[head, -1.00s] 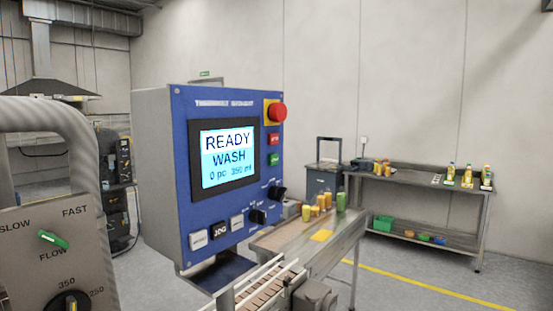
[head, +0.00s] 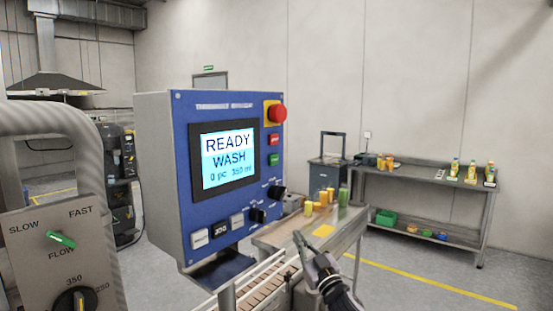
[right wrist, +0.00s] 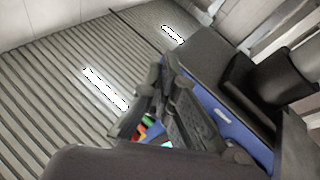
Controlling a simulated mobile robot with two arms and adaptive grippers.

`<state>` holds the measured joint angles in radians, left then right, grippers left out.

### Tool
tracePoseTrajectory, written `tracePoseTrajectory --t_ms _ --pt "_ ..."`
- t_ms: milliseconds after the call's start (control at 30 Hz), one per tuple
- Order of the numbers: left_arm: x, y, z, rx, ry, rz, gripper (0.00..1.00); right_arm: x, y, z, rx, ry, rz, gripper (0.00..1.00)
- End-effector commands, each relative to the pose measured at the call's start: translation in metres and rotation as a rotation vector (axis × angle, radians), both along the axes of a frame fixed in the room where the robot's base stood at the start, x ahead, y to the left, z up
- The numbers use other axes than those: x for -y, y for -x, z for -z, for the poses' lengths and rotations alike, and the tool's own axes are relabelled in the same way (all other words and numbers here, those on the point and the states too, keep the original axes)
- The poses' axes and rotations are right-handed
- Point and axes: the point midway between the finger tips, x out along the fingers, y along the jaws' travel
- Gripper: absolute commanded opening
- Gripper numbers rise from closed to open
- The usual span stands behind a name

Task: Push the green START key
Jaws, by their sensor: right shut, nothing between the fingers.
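My left gripper is out of view.
White and dark keys (head: 220,230) and black knobs (head: 258,215) sit low on the panel. A conveyor (head: 255,296) runs beneath it. A steel table (head: 285,235) with yellow and green containers stands behind. A grey box (head: 60,245) with dials is at the left.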

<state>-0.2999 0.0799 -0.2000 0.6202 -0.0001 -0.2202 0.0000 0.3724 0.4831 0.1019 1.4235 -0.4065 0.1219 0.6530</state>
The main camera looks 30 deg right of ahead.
Motion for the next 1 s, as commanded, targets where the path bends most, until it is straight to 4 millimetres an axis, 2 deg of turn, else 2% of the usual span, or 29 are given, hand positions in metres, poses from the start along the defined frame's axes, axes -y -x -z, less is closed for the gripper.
tracePoseTrajectory --t_ms 33,200,300,433,500,633,1000 --pt "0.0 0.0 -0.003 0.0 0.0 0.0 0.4 0.0 0.003 -0.03 0.047 0.012 -0.008 0.0" --pt "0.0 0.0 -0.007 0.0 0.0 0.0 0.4 0.0 0.018 -0.112 0.184 0.047 -0.032 0.0" --pt "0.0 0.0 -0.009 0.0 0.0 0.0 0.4 -0.002 0.03 -0.153 0.256 0.069 -0.045 0.0" --pt "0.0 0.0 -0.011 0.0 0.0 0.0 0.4 -0.005 0.044 -0.193 0.325 0.091 -0.06 0.0" --pt "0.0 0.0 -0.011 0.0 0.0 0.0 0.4 -0.006 0.05 -0.207 0.352 0.1 -0.068 0.0" --pt "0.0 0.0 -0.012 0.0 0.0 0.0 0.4 -0.008 0.056 -0.222 0.378 0.111 -0.073 0.0" --pt "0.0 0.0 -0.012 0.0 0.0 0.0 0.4 -0.008 0.058 -0.225 0.384 0.112 -0.073 0.0"
